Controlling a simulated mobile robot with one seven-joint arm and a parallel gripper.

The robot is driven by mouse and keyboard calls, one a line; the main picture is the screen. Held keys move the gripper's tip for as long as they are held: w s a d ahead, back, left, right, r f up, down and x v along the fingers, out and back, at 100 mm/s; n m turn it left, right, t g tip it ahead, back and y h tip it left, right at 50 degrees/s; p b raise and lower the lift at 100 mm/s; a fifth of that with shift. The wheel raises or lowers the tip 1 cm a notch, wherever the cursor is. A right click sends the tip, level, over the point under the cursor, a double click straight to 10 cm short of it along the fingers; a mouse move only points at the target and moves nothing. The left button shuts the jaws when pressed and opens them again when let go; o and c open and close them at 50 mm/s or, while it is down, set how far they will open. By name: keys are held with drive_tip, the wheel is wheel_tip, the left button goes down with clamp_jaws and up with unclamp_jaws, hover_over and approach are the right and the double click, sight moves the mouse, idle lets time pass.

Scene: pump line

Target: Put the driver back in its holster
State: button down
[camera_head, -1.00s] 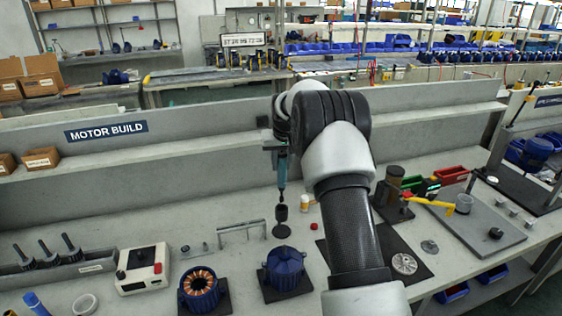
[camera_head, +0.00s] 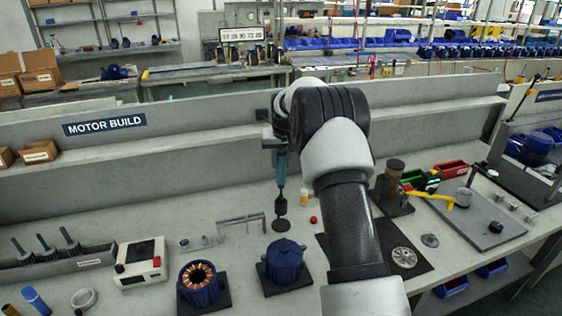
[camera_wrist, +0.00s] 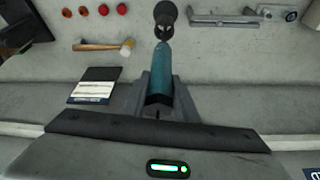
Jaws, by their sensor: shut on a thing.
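The teal driver (camera_head: 281,166) hangs upright, its dark bit end down, in my gripper (camera_head: 279,145). My gripper is shut on its body; the wrist view shows the fingers (camera_wrist: 161,90) on both sides of the driver (camera_wrist: 160,68). The holster is a dark cup (camera_head: 280,207) on a post with a round base (camera_head: 281,224) on the bench. The driver's lower end lines up with the cup's mouth in the head view. In the wrist view the tip overlaps the near edge of the holster (camera_wrist: 165,12). I cannot tell whether the tip is inside.
A blue motor housing (camera_head: 284,260) stands in front of the holster and a grey metal bracket (camera_head: 241,222) to its left. The raised bench ledge (camera_head: 120,158) runs behind.

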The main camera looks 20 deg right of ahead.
sight(281, 178)
drive_tip(key=shift+f+b, duration=0.55)
drive_tip(key=shift+f, duration=0.25)
idle(0.9)
drive_tip(key=shift+f+b, duration=3.5)
drive_tip(key=shift+f, duration=2.25)
drive_tip(key=c, duration=1.1)
unclamp_jaws()
drive_tip(key=shift+r+p, duration=1.5)
drive_tip(key=shift+r, duration=1.5)
